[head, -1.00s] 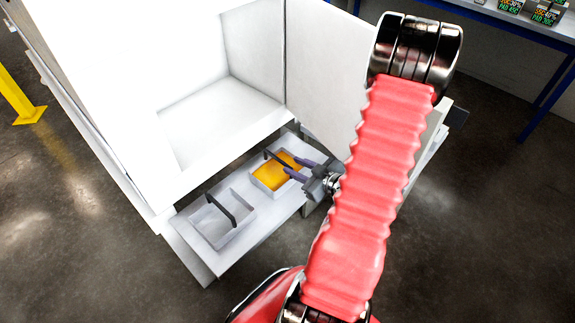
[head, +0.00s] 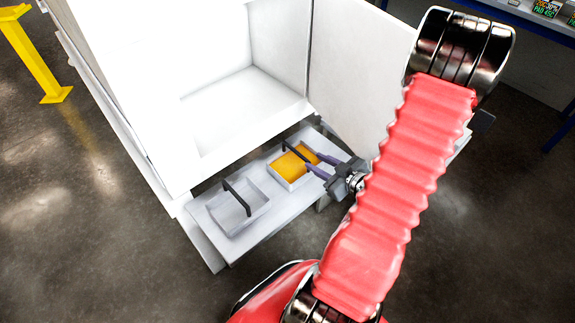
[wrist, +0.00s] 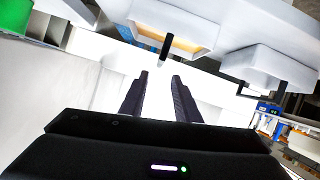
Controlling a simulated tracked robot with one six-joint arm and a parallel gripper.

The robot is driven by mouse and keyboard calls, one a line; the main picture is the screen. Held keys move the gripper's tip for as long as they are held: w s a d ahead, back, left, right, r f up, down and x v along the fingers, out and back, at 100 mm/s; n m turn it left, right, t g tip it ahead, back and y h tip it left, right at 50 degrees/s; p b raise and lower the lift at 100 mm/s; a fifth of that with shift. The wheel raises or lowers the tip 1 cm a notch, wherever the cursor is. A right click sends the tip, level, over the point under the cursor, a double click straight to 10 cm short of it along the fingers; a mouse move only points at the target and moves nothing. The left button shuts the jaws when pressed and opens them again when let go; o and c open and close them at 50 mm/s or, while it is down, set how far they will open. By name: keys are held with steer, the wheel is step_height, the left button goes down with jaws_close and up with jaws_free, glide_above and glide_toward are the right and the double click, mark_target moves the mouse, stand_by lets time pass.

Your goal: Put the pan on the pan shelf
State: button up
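Two light grey pans with dark bar handles sit side by side on a pale shelf (head: 240,243) below the white cabinet. The right pan (head: 291,182) holds orange material; the left pan (head: 235,226) looks empty and grey. Both also show at the top of the wrist view, the orange one (wrist: 181,22) and the grey one (wrist: 270,68). My gripper (head: 312,159) is open, its two fingers reaching over the right side of the orange pan near its handle. In the wrist view the fingers (wrist: 160,77) are apart with nothing between them. Contact with the pan cannot be told.
The white cabinet (head: 155,95) has an open bay above and behind the shelf. A white panel (head: 362,70) stands to the right. A yellow post (head: 38,60) is at far left. Bare floor (head: 110,260) lies at the front left.

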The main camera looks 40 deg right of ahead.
steer(key=w+r+g+h, duration=0.2)
steer(key=w+r+g, duration=0.2)
steer(key=w+r, duration=0.25)
steer(key=w+a+r+g+h, duration=0.1)
steer(key=a+r+h, duration=0.1)
steer(key=a+r, duration=0.55)
steer(key=s+a+r+g+y, duration=0.1)
steer(key=s+a+r, duration=0.2)
steer(key=a, duration=0.5)
steer(key=s+a+r+m+g+y, duration=0.1)
steer(key=s+a+r, duration=0.3)
steer(key=a, duration=0.4)
steer(key=s+a+r+g+y, duration=0.1)
steer(key=s+a+r, duration=0.3)
steer(key=a, duration=0.4)
steer(key=shift+s+m+y, duration=0.4)
steer(key=shift+s+y, duration=0.5)
